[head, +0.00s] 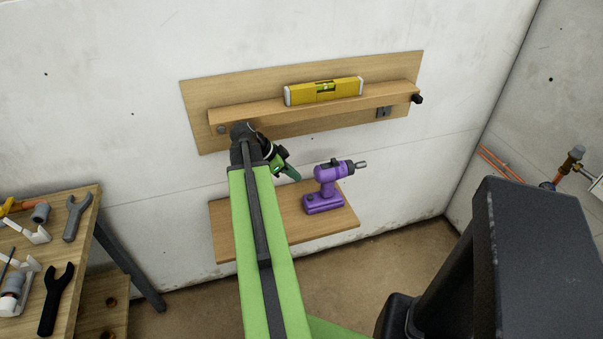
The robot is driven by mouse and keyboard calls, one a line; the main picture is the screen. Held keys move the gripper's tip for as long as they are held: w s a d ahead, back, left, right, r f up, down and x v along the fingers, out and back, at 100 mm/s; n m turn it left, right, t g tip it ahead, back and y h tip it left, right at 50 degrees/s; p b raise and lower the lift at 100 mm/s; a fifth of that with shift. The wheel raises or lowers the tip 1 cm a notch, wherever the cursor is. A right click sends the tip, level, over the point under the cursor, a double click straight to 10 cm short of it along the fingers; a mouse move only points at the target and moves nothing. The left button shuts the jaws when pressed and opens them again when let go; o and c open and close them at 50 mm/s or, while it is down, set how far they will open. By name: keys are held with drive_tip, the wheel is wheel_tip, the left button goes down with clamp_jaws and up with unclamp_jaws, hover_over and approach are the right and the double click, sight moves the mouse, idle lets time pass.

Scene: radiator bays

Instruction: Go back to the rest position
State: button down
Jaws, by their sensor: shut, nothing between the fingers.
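My green and black arm reaches forward from the bottom middle of the head view. My gripper (291,174) is at its far end, in front of the wall, just below the upper shelf and left of a purple drill. It is shut and holds nothing. The purple drill (327,187) stands upright on the lower wooden shelf (331,226), its bit pointing right. My arm hides part of both shelves.
A yellow spirit level (323,91) lies on the upper wooden shelf (398,94). A wooden table (84,222) with wrenches and fittings stands at the left. Copper pipes with a valve (570,163) run along the right wall. Bare floor shows below the lower shelf.

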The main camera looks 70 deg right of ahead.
drive_tip(key=shift+w+a+r, duration=0.3)
drive_tip(key=shift+w+r, duration=0.1)
drive_tip(key=shift+r, duration=0.05)
drive_tip(key=w+a+r+n+t+p, duration=0.2)
drive_tip(key=w+a+r+n+p, duration=0.15)
drive_tip(key=w+a, duration=0.95)
drive_tip(key=w+a+r+n+t+p, duration=0.2)
drive_tip(key=w+a+n+p, duration=0.3)
drive_tip(key=w+a, duration=0.8)
drive_tip(key=shift+w+a+r+n+t+y+p, duration=0.1)
drive_tip(key=shift+w+a+n+t+y+p, duration=0.45)
drive_tip(key=shift+a+n, duration=3.55)
drive_tip(key=shift+w+a+r+n+t+y+p, duration=0.1)
drive_tip(key=shift+w+a+n+y+p, duration=0.5)
drive_tip(key=shift+a+n, duration=3.5)
drive_tip(key=shift+w+a+r+n+t+y+p, duration=0.2)
drive_tip(key=shift+w+a+n+y, duration=0.8)
drive_tip(key=shift+a, duration=5.55)
